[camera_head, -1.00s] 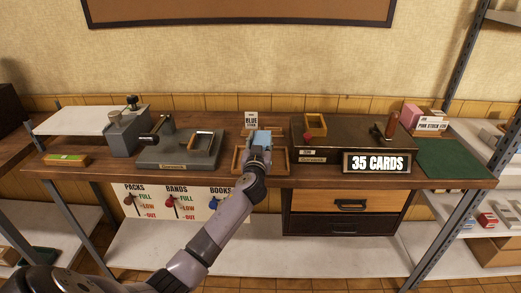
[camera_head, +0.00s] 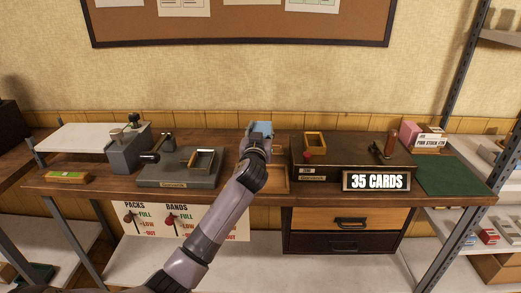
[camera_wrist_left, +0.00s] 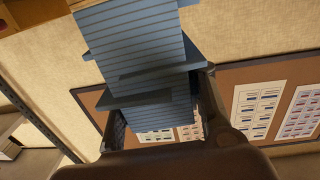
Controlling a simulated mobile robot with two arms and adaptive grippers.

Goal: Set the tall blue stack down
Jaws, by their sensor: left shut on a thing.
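The tall blue stack (camera_head: 262,128) is a pile of blue cards in the head view, over the middle of the workbench's back edge. It fills the middle of the left wrist view (camera_wrist_left: 135,45), with some layers sticking out sideways. My left gripper (camera_head: 258,138) is shut on the stack; its dark fingers lie on either side of it in the wrist view (camera_wrist_left: 160,105). The stack appears raised above the wooden tray (camera_head: 286,181), which my arm partly hides. My right gripper is not in view.
The grey press (camera_head: 180,178) stands left of the tray. The dark cabinet top with the 35 CARDS sign (camera_head: 376,181) is to the right. A green mat (camera_head: 455,176) lies bare at the bench's right end. A corkboard (camera_head: 240,22) hangs behind.

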